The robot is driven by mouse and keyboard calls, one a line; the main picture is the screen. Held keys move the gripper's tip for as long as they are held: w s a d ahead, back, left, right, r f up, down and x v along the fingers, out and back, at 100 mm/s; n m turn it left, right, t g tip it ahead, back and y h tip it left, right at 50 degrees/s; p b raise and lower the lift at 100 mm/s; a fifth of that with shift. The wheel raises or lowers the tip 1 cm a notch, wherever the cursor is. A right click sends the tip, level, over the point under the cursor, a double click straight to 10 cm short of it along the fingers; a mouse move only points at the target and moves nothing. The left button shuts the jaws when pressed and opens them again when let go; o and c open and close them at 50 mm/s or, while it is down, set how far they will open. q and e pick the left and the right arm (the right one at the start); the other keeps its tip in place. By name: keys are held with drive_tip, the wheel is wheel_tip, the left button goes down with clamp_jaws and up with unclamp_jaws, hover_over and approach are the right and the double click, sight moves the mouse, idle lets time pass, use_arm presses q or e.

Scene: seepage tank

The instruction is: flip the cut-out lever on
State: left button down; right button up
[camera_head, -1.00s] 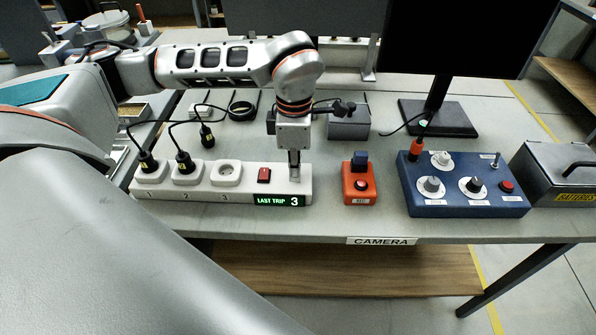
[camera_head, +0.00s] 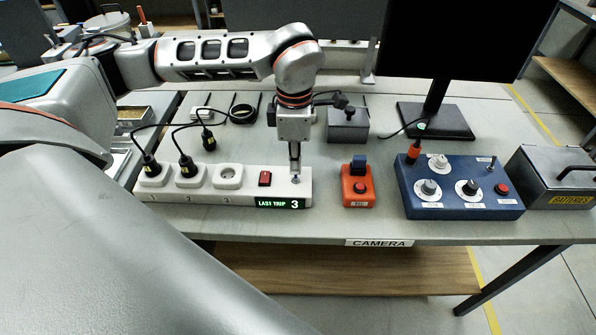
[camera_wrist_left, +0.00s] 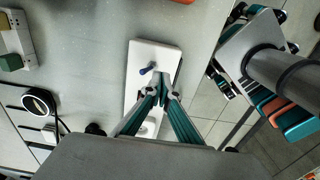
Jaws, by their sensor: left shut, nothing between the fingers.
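The white power strip (camera_head: 215,195) lies along the front of the bench. Its display (camera_head: 281,203) reads "LAST TRIP 3". My right gripper is not in view.
A red rocker switch (camera_head: 265,179) is left of the lever. Black plugs fill sockets 1 and 2; socket 3 (camera_head: 228,172) is empty. A loose plug (camera_head: 208,141) lies behind. An orange box (camera_head: 358,190) and a blue control box (camera_head: 450,207) stand to the right.

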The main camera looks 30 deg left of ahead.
use_arm(q)
drive_tip(key=r+p, duration=0.1)
drive_tip(key=r, duration=0.1)
drive_tip(key=r+p, duration=0.1)
drive_tip(key=r, duration=0.1)
drive_tip(key=shift+s+d+r+p, duration=0.1)
drive_tip(key=shift+s+r+p, duration=0.15)
drive_tip(key=shift+p, duration=0.1)
idle(0.4)
drive_tip(key=shift+f, duration=0.1)
